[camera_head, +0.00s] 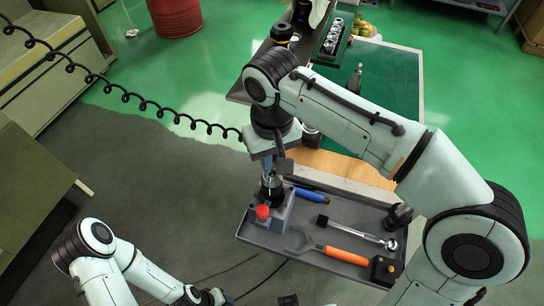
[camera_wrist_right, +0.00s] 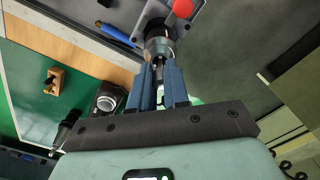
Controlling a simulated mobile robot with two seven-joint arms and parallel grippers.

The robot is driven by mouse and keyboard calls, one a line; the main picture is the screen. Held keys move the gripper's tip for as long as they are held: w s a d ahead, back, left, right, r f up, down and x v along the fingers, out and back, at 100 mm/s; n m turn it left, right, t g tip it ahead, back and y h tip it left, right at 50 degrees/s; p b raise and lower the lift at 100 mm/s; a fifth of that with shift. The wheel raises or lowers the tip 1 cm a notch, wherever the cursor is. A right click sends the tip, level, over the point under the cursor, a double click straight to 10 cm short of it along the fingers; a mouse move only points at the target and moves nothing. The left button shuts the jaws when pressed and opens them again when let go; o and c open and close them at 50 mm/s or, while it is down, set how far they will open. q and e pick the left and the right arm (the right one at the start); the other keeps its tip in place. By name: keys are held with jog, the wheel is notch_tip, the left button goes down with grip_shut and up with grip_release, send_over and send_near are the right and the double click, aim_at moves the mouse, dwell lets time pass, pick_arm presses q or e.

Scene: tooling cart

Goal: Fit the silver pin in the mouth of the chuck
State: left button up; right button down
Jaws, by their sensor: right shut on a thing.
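The chuck (camera_head: 271,183) stands upright with a silver jaw end on a grey block with a red knob (camera_head: 262,212), in the grey tray (camera_head: 330,258). It also shows at the top of the right wrist view (camera_wrist_right: 159,44). My right gripper (camera_head: 274,163) points down just above the chuck. In the wrist view its blue fingers (camera_wrist_right: 160,72) are shut on the silver pin (camera_wrist_right: 158,70), a thin piece between the fingertips. The pin's far end meets the chuck's mouth; I cannot tell whether it is inside. My left gripper (camera_head: 228,298) is low at the bottom edge, its fingers unclear.
The tray also holds an orange-handled wrench (camera_head: 345,256), a ratchet (camera_head: 355,232) and a blue-handled tool (camera_head: 312,195). A dark cylindrical part (camera_head: 398,216) stands at the tray's right. A coiled black cable (camera_head: 150,107) hangs at upper left.

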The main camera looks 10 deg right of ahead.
pick_arm(q)
jog(key=shift+s+f, duration=0.1)
jog(key=shift+f, duration=0.1)
pick_arm(e)
jog(key=shift+f, duration=0.25)
dwell(0.3)
jog(key=c, duration=1)
grip_release()
jog(key=shift+c, duration=0.2)
pick_arm(q)
jog(key=w+r+p, duration=0.4)
jog(key=r, duration=0.1)
jog(key=shift+r+t, duration=0.2)
jog(key=shift+t, duration=0.1)
pick_arm(e)
notch_tip(320, 180, up, 13)
jog(key=shift+r, duration=0.2)
